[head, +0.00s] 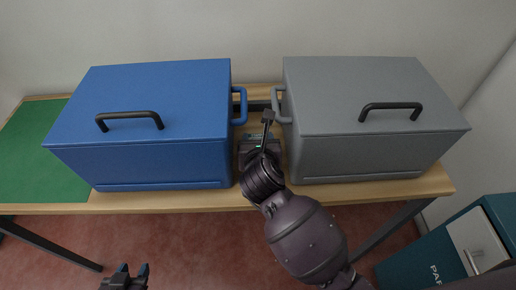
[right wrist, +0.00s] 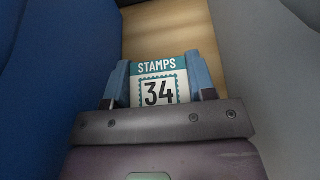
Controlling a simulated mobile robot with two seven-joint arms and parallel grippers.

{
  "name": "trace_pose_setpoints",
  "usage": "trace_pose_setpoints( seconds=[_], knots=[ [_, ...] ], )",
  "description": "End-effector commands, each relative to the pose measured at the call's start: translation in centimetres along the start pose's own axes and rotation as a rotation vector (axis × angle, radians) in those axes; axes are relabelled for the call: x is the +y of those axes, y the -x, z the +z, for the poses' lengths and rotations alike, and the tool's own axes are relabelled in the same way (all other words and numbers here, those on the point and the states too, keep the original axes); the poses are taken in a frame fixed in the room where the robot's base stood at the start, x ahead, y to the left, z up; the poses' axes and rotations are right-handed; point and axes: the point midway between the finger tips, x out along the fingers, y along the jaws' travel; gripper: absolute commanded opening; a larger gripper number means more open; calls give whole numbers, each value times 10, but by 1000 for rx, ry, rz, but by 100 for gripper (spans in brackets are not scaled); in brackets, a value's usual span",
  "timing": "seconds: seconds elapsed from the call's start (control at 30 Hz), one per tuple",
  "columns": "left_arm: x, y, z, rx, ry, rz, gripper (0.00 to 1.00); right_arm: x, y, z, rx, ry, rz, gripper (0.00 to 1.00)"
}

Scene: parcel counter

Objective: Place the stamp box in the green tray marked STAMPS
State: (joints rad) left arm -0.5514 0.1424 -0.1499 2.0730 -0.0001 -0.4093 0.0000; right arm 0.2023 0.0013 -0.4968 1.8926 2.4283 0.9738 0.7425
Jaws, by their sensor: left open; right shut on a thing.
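The stamp box (right wrist: 158,90), white with a teal border and the print "STAMPS 34", shows in the right wrist view between the two blue fingers of my right gripper (right wrist: 163,82). The gripper is shut on it, in the gap between the blue and grey boxes. In the head view my right wrist hides most of this spot. My left gripper (head: 126,276) is open and empty at the bottom edge, in front of the table. No green tray with a STAMPS mark can be made out.
A large blue lidded box (head: 160,160) and a large grey lidded box (head: 360,155) stand close on either side of my right gripper. A flat green surface (head: 40,150) lies at the table's left end, clear where visible. A teal cabinet (head: 430,255) stands at lower right.

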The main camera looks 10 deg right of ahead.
Motion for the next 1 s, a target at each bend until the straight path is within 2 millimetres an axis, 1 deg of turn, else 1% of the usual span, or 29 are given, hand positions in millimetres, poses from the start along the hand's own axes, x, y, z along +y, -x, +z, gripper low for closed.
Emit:
trace_pose_setpoints(
  seconds=[0.07,0.33,0.6,0.73,0.77,0.9,1.0],
  knots=[
    [0,0,2,-3,0,0,43,0,-2,-3,2,1,0,27],
    [0,-1,14,-24,-6,2,43,0,-14,-33,4,2,-1,27],
    [-2,0,7,-12,-12,3,43,0,-14,-32,-1,-1,0,27],
    [-1,0,9,-14,-13,4,43,0,-15,-36,1,-1,0,27],
    [-1,0,8,-13,-13,4,43,0,-15,-35,1,-1,0,54],
    [-1,-1,7,-11,-13,4,43,0,-15,-35,0,-1,0,75],
    [-1,-1,7,-12,-11,4,43,0,-15,-35,0,-1,0,76]
  ],
)
